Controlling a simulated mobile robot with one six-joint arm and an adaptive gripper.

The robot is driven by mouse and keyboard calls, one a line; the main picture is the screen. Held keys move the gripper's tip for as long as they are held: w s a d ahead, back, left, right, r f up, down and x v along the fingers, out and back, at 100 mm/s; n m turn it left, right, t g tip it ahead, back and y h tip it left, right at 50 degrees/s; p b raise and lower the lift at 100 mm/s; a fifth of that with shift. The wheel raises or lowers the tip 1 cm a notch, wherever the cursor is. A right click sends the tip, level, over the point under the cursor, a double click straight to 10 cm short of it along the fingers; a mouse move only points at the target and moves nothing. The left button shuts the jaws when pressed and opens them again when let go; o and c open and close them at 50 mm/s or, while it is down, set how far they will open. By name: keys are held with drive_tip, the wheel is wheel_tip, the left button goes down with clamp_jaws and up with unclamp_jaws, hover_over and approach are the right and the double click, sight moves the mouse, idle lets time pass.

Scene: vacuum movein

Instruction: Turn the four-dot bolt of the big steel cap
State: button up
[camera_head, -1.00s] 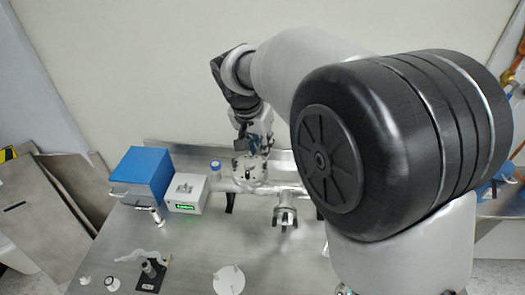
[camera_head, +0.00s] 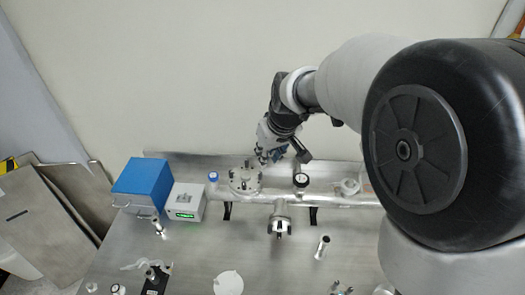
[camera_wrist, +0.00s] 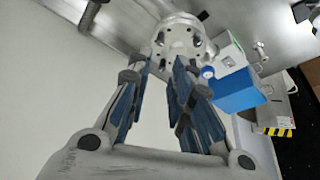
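The big steel cap (camera_head: 245,182) is a round flange with several bolts standing around its rim, at the left end of the steel pipe on the bench. In the wrist view the cap (camera_wrist: 180,42) shows at the top, beyond the fingertips. The dot marks are too small to read, so I cannot tell which bolt has four dots. My gripper (camera_head: 266,157) is above and just right of the cap, apart from it. In the wrist view my gripper (camera_wrist: 160,66) has its blue-padded fingers apart with nothing between them.
A grey box with a green display (camera_head: 185,201) and a blue box (camera_head: 142,184) stand left of the cap. A blue-topped part (camera_head: 213,178) is close beside it. The pipe (camera_head: 330,200) runs right, with a clamp (camera_head: 280,226) in front. A white disc (camera_head: 229,283) lies nearer.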

sight(260, 173)
drive_tip(key=b+x, duration=0.2)
drive_tip(key=x, duration=1)
drive_tip(key=shift+a+f, duration=0.1)
drive_tip(key=shift+c, duration=0.5)
clamp_jaws()
